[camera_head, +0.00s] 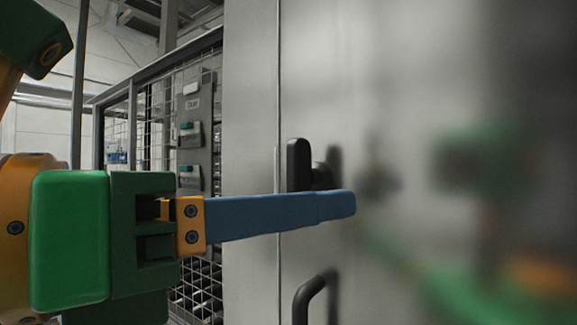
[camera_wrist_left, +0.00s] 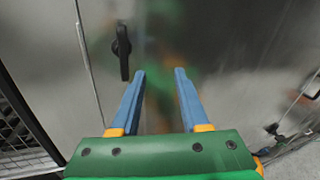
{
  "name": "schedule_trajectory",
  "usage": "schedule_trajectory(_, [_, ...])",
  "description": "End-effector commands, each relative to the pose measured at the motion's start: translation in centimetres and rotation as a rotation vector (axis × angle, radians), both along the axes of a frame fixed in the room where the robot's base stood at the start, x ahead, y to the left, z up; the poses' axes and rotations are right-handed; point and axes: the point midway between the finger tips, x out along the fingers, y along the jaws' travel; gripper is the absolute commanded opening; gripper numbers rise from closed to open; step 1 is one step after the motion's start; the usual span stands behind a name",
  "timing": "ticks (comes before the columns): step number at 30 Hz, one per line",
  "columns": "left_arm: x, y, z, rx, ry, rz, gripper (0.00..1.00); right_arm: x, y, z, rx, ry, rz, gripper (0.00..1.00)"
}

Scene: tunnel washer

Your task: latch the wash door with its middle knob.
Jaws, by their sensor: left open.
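The wash door (camera_head: 420,80) is a tall, shiny grey metal panel with a vertical seam near its left side. A black knob (camera_head: 298,165) with an upright lever stands on it close to the seam; I cannot tell for sure whether it is the middle one. My left gripper (camera_head: 345,204) reaches in front of the door, its blue fingers crossing just below the knob and partly hiding its lower end. In the left wrist view the fingers (camera_wrist_left: 160,76) are apart with nothing between them, and the knob (camera_wrist_left: 122,52) lies beyond and left of them. My right gripper is not seen.
A black bar handle (camera_head: 310,298) is on the door below the left gripper. A wire mesh fence (camera_head: 150,125) with a button panel (camera_head: 190,140) stands to the left. Blurred green and orange reflections show on the door.

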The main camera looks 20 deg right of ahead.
Motion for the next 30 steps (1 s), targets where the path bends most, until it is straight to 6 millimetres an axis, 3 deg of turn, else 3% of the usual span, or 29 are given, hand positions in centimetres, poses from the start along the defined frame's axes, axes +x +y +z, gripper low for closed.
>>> schedule_trajectory(3, [0.7, 2.7, 2.5, 0.057, -0.113, 0.215, 0.45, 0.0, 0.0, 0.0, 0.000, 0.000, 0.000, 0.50])
schedule_trajectory(6, [1.1, 3.8, 3.5, 0.070, -0.145, 0.301, 0.45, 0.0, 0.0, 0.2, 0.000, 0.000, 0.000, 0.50])
schedule_trajectory(18, [5.1, -1.3, 3.8, 0.073, -0.146, 0.307, 0.45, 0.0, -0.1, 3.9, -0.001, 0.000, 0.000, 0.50])
schedule_trajectory(26, [5.4, -1.6, 3.4, 0.072, -0.147, 0.304, 0.45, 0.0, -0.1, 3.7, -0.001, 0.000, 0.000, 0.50])
schedule_trajectory(30, [5.3, -1.6, 3.4, 0.072, -0.147, 0.304, 0.10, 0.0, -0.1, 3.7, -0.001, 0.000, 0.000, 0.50])
